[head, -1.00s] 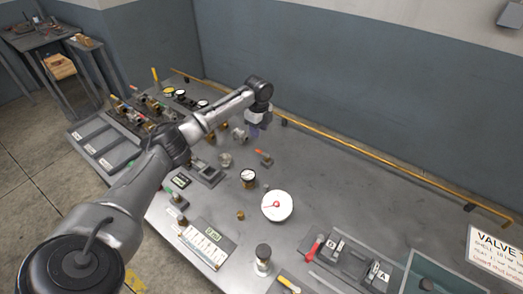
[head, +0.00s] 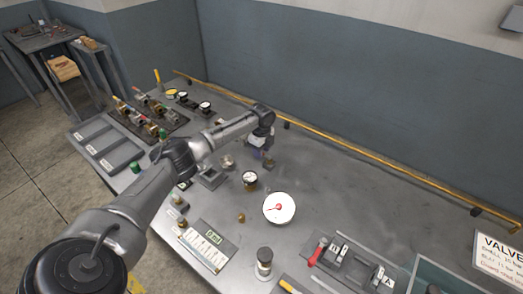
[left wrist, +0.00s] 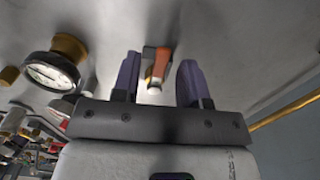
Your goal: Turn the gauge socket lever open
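A small lever with an orange handle and pale tip (left wrist: 158,68) stands on a small fitting; it looks like the gauge socket lever. In the head view it shows partly beside my left gripper (head: 259,152). In the left wrist view my left gripper (left wrist: 159,75) is open, with one purple finger on each side of the lever and gaps between. I cannot tell whether either finger touches it. A small brass-bodied gauge (head: 250,179) stands nearby; it also shows in the left wrist view (left wrist: 51,70). My right gripper is not in view.
A large white dial (head: 279,207) with a red needle lies in front of the lever. A rack of valves (head: 150,118) is at the back left. A block with a red lever (head: 318,250) is at the front right. A yellow pipe (head: 350,165) runs along the wall. The bench right of the lever is clear.

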